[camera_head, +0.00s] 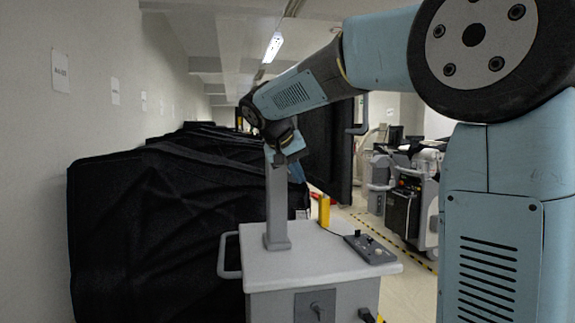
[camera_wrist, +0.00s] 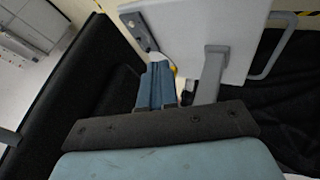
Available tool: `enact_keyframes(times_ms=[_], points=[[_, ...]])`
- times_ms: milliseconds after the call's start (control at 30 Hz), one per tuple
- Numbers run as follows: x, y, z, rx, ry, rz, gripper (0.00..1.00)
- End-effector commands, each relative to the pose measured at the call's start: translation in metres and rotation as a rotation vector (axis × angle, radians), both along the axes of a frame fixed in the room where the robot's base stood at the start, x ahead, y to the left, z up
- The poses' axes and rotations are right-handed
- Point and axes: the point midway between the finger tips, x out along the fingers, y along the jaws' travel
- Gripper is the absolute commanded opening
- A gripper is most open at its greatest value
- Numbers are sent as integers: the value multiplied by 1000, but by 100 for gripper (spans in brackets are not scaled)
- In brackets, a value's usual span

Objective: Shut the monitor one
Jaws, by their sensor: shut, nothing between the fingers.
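A light grey cart (camera_head: 300,263) stands in front of me with a grey upright post (camera_head: 277,205) on its top. A large black panel (camera_head: 328,140) with a grey handle (camera_head: 359,117) on its right edge stands upright behind my arm; this looks like the monitor. Its lower end and left side are partly hidden. In the wrist view a broad black panel (camera_wrist: 70,75) fills the left side, apparently the same one. My gripper (camera_head: 298,172) is beside the post, above the cart top. Its blue fingers (camera_wrist: 157,88) are together and empty, between the panel and the post.
A control box (camera_head: 369,248) lies on the cart top, and a side handle (camera_head: 229,256) sticks out left. Black-draped carts (camera_head: 165,220) line the left wall. A yellow post (camera_head: 324,211) stands behind. More equipment (camera_head: 405,195) stands right, beyond open floor.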

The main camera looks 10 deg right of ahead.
Motion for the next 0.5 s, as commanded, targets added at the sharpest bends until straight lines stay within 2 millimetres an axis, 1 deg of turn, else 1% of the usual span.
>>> enact_keyframes(times_ms=[33, 200, 300, 500], points=[[3, -5, -8, -1, 2, 0, 0], [14, -18, -31, 0, 2, -1, 0], [14, -33, -31, 1, -1, -2, 0], [14, -52, -31, 1, 0, -1, 0]])
